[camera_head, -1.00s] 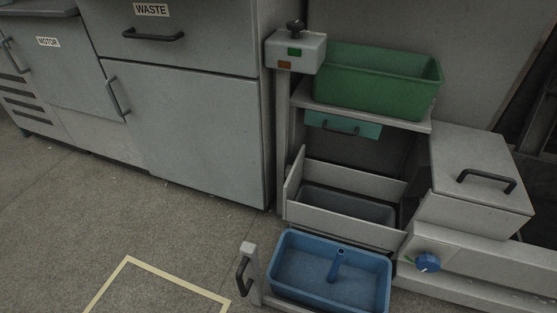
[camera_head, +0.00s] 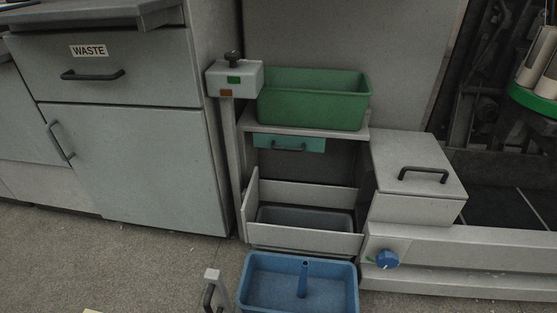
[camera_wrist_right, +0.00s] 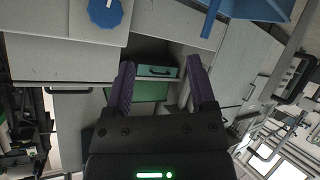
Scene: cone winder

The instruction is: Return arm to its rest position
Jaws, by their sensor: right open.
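My right gripper (camera_wrist_right: 158,92) shows in the right wrist view with its two dark purple fingers spread apart. Nothing is between the fingers. The wrist view looks tilted and upside down, with the teal drawer (camera_wrist_right: 157,71) and part of the green bin (camera_wrist_right: 150,92) seen beyond the fingertips, apart from them. Neither of my arms shows in the head view, and my left gripper is in no view.
A green bin (camera_head: 313,101) stands on a shelf above the teal drawer (camera_head: 290,143). Below are an open-topped grey compartment (camera_head: 305,216) and a blue tray (camera_head: 251,279). A lidded box (camera_head: 418,178) and blue knob (camera_head: 387,259) are at right. Floor (camera_head: 130,260) is clear at left.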

